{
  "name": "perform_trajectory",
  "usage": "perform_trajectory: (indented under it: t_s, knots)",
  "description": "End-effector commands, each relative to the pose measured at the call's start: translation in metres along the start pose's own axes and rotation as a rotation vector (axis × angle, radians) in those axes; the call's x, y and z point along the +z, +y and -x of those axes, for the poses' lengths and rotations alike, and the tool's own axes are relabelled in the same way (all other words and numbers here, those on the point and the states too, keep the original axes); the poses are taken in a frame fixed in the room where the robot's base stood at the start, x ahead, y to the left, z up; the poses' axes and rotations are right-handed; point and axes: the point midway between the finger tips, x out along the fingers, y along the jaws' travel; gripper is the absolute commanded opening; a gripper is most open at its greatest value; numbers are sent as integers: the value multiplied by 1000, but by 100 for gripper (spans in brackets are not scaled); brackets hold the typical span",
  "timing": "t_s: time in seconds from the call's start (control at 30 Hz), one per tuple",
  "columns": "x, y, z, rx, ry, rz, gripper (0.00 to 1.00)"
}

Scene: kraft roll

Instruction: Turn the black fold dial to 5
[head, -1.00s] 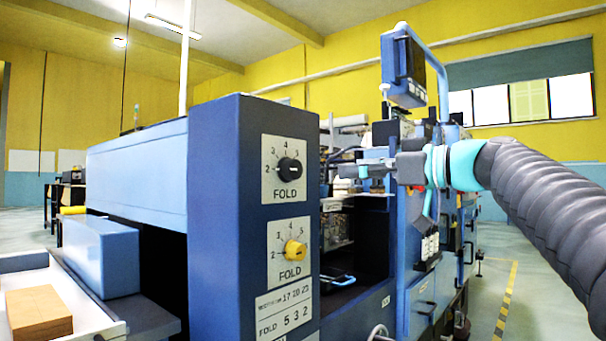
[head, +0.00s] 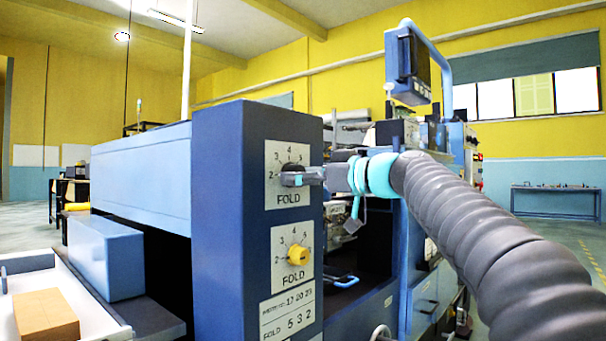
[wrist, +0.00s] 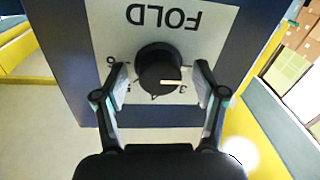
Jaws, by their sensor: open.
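The black fold dial (wrist: 158,70) sits on a white plate (wrist: 205,22) marked FOLD, upside down in the wrist view. Its pale pointer mark points right in that view, just past the 3, and the number at its end is hidden by a finger. My gripper (wrist: 160,78) is open, one finger on each side of the dial, with small gaps visible. In the head view my gripper (head: 300,178) is in front of the black dial's plate (head: 273,200) and hides most of the dial.
A yellow fold dial (head: 299,255) is below on the same blue panel (head: 228,240). A card (head: 288,316) beneath it reads FOLD 5 3 2. A white tray (head: 100,325) with a brown block (head: 45,315) is at lower left. A monitor (head: 408,65) stands above right.

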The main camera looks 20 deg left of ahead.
Motion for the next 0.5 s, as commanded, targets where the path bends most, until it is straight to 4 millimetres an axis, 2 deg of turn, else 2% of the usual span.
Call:
perform_trajectory:
  t_s: [0.2, 0.23, 0.47, 0.5]
  knots:
    - [0, 0, 0, 0, 0, 0, 71]
    - [0, 0, 0, 0, 0, 0, 68]
    - [0, 0, 0, 0, 0, 0, 11]
    - [0, 0, 0, 0, 0, 0, 11]
